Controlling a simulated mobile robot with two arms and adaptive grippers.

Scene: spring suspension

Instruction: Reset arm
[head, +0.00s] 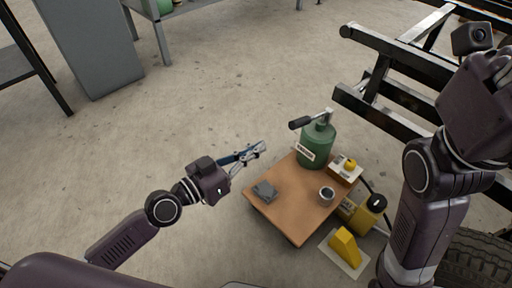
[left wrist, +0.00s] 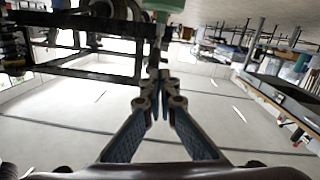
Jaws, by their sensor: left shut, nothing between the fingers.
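My left gripper (head: 262,148) is in the middle of the head view, over the bare floor just left of the small table. Its blue-grey fingers are shut and empty. In the left wrist view the fingertips (left wrist: 161,82) meet in the middle with nothing between them. The left arm reaches in from the lower left, slightly bent. My right arm stands folded upright at the right edge of the head view, with its wrist near the top right. The right fingers cannot be made out.
A small brown table (head: 292,208) holds a green canister (head: 317,146), a grey block (head: 264,190), a small cup (head: 327,194) and a white-and-yellow item (head: 346,168). Yellow items (head: 345,246) lie beside it. A black metal frame (head: 385,70) is behind.

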